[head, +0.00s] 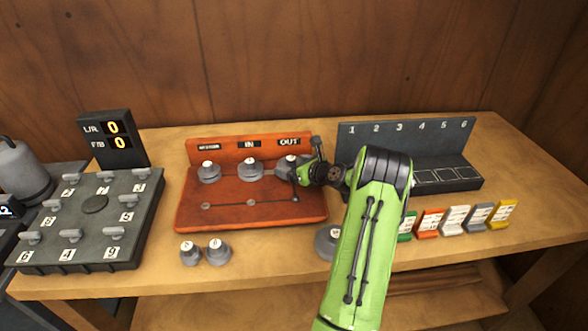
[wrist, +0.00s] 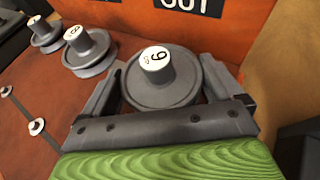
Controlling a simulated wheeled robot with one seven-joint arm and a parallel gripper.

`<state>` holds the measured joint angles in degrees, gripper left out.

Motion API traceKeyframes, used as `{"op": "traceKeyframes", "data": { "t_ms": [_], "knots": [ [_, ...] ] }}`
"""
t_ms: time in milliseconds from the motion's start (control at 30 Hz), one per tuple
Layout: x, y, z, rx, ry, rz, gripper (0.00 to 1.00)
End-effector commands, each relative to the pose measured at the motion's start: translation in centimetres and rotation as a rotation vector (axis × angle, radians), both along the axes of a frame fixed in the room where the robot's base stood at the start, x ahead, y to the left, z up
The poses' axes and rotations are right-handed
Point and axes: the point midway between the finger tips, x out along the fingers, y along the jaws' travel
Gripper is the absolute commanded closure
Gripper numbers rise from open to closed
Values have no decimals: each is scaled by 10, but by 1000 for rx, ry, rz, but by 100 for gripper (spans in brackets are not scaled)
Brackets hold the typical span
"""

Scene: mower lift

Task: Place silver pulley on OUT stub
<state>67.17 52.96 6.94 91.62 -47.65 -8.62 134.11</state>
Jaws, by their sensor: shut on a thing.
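A grey, silver-looking pulley (wrist: 162,92) with a white numbered cap is between the fingers of my gripper (wrist: 165,70) in the wrist view. My gripper is shut on it at its rim. In the head view the gripper (head: 297,172) and this pulley (head: 287,162) are at the right end of the orange board (head: 250,212), in front of the OUT sign (head: 289,142). The OUT sign also shows above the pulley in the wrist view (wrist: 190,4). The pulley looks upright. The OUT stub is hidden beneath it, so I cannot tell whether the pulley is fully seated.
Two more grey pulleys stand left on the board, under the IN sign (head: 249,169) and the leftmost sign (head: 208,173). Loose pulleys stand in front (head: 190,253), one partly behind my arm (head: 326,242). A dark numbered rack (head: 455,150) and coloured tags (head: 455,219) are at right.

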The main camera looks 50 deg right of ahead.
Motion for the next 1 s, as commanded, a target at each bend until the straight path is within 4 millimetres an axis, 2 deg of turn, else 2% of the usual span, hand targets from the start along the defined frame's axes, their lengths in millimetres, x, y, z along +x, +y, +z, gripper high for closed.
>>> {"op": "traceKeyframes", "data": {
  "t_ms": [200, 233, 267, 567, 667, 900, 1000],
  "knots": [
    [0, 0, -1, 1, 0, 0, 56],
    [0, 0, -1, 1, 1, 0, 5],
    [0, 0, -1, 0, 1, 0, 1],
    [-4, 0, 4, 1, 2, -1, 0],
    [-22, 1, 12, 2, 2, -4, 0],
    [-82, 8, 38, 1, 2, -5, 0],
    [-99, 10, 44, 2, 1, -3, 0]
  ]
}}
